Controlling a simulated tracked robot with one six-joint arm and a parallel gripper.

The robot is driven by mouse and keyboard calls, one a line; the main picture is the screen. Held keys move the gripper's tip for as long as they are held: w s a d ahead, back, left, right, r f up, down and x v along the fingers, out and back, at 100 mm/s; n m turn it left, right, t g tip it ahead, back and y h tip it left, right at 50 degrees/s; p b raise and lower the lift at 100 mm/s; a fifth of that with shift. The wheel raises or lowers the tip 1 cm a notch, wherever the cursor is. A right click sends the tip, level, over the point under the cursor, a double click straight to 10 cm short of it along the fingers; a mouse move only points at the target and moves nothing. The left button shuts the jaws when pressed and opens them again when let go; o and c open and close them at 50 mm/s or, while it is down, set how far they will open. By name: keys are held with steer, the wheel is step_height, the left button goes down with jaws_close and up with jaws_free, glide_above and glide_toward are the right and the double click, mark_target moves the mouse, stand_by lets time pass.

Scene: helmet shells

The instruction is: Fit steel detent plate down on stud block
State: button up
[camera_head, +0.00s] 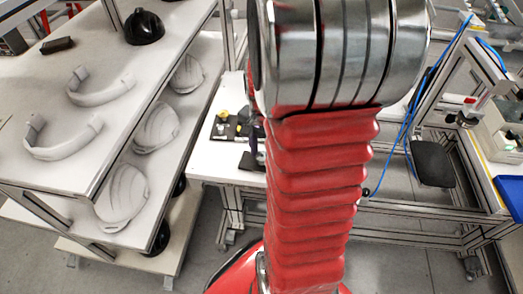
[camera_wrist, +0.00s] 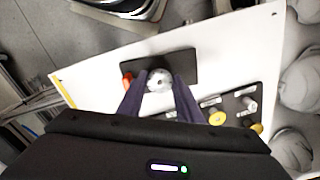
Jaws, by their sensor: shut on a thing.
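In the wrist view, my gripper (camera_wrist: 159,84) points down over the white table, with a dark finger on either side of a round, shiny steel piece. The steel detent plate (camera_wrist: 158,79) appears to be this piece, held between the fingertips. Directly behind it is a flat black base (camera_wrist: 182,66), with an orange-red part (camera_wrist: 127,78) at its left. I cannot make out the stud block for certain; the held piece and fingers cover part of the base. Whether the piece touches the base is unclear. In the head view my arm hides most of this area.
A black tray (camera_wrist: 233,103) with yellow and grey knobbed pieces lies to the right on the white table (camera_wrist: 90,80). In the head view, a shelf rack (camera_head: 60,110) with helmet shells stands left. A blue cable (camera_head: 405,130) hangs at the right-hand bench.

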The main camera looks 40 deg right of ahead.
steer(key=shift+f, duration=0.4)
steer(key=o, duration=1.1)
steer(key=shift+r, duration=0.15)
step_height(320, 180, up, 14)
steer(key=shift+f, duration=0.25)
stand_by(0.7)
